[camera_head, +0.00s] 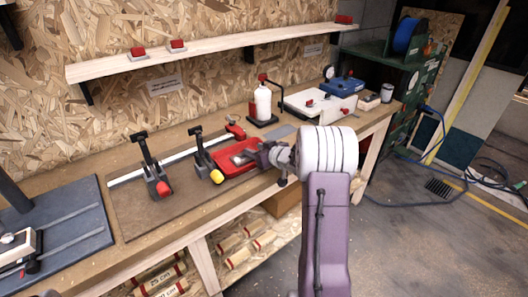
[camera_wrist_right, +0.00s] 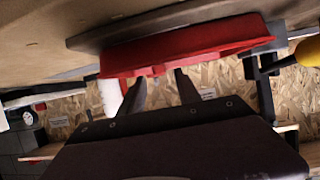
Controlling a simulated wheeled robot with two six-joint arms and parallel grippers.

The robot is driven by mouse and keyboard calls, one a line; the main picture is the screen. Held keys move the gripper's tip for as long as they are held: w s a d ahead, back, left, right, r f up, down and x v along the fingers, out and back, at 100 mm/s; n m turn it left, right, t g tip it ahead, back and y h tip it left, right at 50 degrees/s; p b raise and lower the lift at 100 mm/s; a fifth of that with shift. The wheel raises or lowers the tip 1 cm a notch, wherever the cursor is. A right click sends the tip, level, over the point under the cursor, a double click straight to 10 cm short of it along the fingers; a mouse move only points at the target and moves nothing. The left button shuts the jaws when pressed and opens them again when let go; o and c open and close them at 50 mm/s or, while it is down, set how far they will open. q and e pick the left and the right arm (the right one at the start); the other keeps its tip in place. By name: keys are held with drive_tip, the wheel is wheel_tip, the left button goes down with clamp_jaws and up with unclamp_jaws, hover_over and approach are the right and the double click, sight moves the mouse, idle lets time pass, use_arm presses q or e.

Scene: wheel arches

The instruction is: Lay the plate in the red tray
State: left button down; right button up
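The red tray (camera_head: 232,170) lies on the bench, left of my right wrist. In the head view, a small light grey piece (camera_head: 240,158) shows inside it, which looks like the plate. My right gripper (camera_head: 254,153) reaches over the tray's right part from the right, close to this piece. In the right wrist view the red tray (camera_wrist_right: 195,48) crosses the upper middle. The two dark fingers of my right gripper (camera_wrist_right: 160,80) stand apart, their tips at or behind the tray's rim. Whether they grip the plate is hidden.
Two lever clamps, one with a red knob (camera_head: 163,188) and one with a yellow knob (camera_head: 217,177), stand left of the tray. A white bottle (camera_head: 263,104) stands behind it. A white box (camera_head: 318,105) is at the back right. The bench front between the clamps is clear.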

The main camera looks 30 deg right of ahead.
drive_tip(key=p+v, duration=0.1)
drive_tip(key=v, duration=0.7)
drive_tip(key=shift+s+r, duration=0.1)
drive_tip(key=shift+s, duration=0.05)
drive_tip(key=w+a+r+n+g+y+p, duration=0.1)
drive_tip(key=a+r+p, duration=0.25)
drive_tip(key=a, duration=0.65)
drive_tip(key=w+a+r+n+y+p, duration=0.1)
drive_tip(key=a+r+p, duration=0.25)
drive_tip(key=a, duration=0.65)
drive_tip(key=s+f+m+g, duration=0.1)
drive_tip(key=s+f+g, duration=0.2)
drive_tip(key=s, duration=0.4)
drive_tip(key=s+f+g+h, duration=0.1)
drive_tip(key=s+f+g, duration=0.3)
drive_tip(key=s, duration=0.4)
drive_tip(key=s+a+f+m+g+h, duration=0.1)
drive_tip(key=s+f+g, duration=0.3)
drive_tip(key=s, duration=0.4)
drive_tip(key=shift+s+f+m, duration=0.2)
drive_tip(key=shift+f+m, duration=0.1)
drive_tip(key=shift+f, duration=0.45)
